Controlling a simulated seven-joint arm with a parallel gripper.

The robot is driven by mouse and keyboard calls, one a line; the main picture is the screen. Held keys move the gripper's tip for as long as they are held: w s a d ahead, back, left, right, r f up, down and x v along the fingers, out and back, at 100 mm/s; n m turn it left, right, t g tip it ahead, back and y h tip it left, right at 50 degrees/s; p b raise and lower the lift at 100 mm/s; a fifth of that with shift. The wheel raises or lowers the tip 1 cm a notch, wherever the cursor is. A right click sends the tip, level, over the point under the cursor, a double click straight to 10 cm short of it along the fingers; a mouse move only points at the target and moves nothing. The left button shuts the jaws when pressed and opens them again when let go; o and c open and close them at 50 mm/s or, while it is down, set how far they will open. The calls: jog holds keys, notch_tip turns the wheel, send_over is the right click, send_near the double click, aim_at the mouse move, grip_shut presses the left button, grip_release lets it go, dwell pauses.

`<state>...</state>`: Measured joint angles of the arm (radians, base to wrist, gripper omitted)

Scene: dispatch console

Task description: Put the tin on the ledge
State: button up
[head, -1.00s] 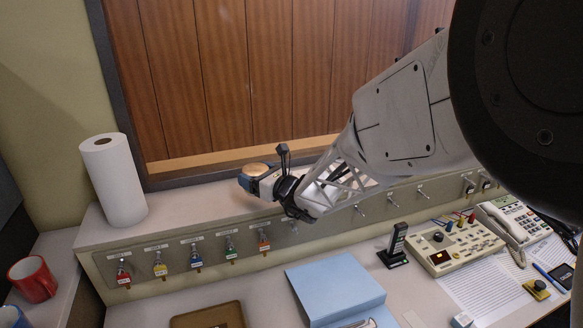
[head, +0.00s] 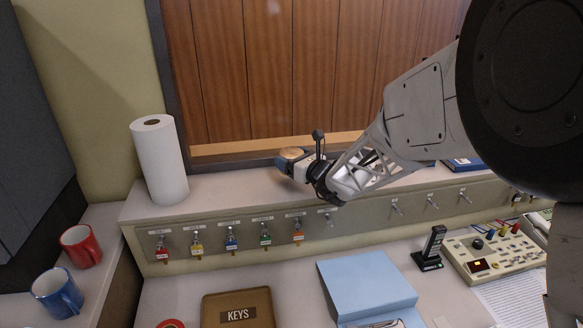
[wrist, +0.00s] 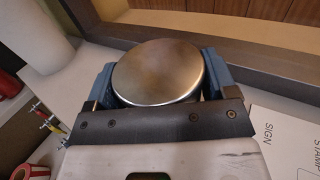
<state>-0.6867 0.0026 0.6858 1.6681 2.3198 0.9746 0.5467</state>
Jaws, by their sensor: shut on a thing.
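The tin (head: 291,154) is round with a gold-brown metal lid, and the lid fills the middle of the wrist view (wrist: 158,72). My gripper (head: 294,164) is shut on it, with a blue finger on each side in the wrist view (wrist: 160,80). The tin looks level and is over the pale ledge (head: 235,184) above the row of keys, near the wood-panelled opening. I cannot tell whether its base touches the ledge; the gripper hides its lower part.
A white paper roll (head: 160,160) stands on the ledge to the left. Labelled keys (head: 231,238) hang on the front below. The ledge between roll and gripper is clear. A sheet marked SIGN and STAMP (wrist: 285,140) lies to the right in the wrist view.

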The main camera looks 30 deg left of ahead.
jog(key=shift+f, duration=1.5)
jog(key=shift+f, duration=0.15)
jog(key=o, duration=1.1)
jog(key=shift+c, duration=0.2)
jog(key=shift+d, duration=0.1)
jog(key=shift+s+d, duration=0.1)
jog(key=shift+d, duration=0.15)
jog(key=v, duration=1.1)
jog(key=shift+s+d, duration=0.1)
jog(key=shift+d, duration=0.05)
